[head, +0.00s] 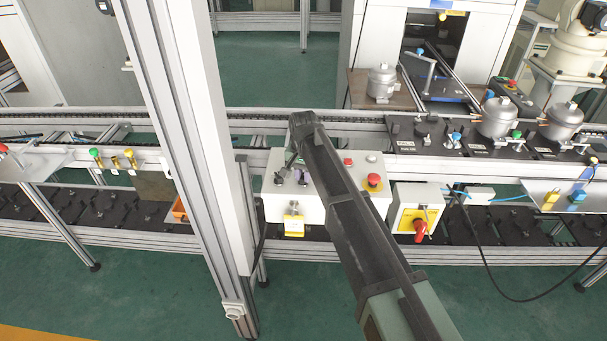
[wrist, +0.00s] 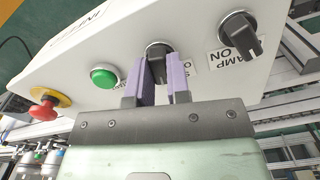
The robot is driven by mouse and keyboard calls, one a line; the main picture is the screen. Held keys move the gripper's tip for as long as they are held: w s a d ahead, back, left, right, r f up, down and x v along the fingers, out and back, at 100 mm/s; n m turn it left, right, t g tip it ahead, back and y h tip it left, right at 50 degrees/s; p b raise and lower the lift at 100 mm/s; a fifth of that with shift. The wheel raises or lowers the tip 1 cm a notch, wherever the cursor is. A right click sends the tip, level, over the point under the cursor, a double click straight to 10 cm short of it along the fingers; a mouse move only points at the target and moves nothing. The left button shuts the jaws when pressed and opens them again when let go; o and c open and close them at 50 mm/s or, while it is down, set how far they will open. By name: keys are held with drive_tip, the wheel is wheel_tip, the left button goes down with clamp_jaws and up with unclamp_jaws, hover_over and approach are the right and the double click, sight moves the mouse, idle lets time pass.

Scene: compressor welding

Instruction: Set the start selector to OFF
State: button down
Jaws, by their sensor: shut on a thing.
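The white control box (head: 325,207) stands on the line in the head view, partly hidden behind my arm. In the wrist view, my gripper (wrist: 157,76) has its two purple fingers on either side of a black selector knob (wrist: 157,60), and is shut on it. This knob sits between a green button and the lamp selector, and I take it as the start selector. Its label is mostly hidden by the fingers, so its set position cannot be read. In the head view, my gripper (head: 302,178) is at the box's top left, mostly covered by my arm.
The lamp selector (wrist: 240,32) is close to my gripper, on the right in the wrist view. The green button (wrist: 105,76) and red emergency stop (wrist: 45,108) are on the left. A box with a red rotary switch (head: 420,228) stands beside the control box.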

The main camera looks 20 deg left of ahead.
sight(303, 176)
drive_tip(key=n, duration=0.4)
drive_tip(key=shift+n, duration=1.6)
drive_tip(key=c, duration=1.1)
unclamp_jaws()
drive_tip(key=shift+r, duration=0.1)
wheel_tip(303, 176, up, 10)
drive_tip(key=p, duration=1)
drive_tip(key=shift+r+p, duration=0.25)
drive_tip(key=shift+p, duration=0.1)
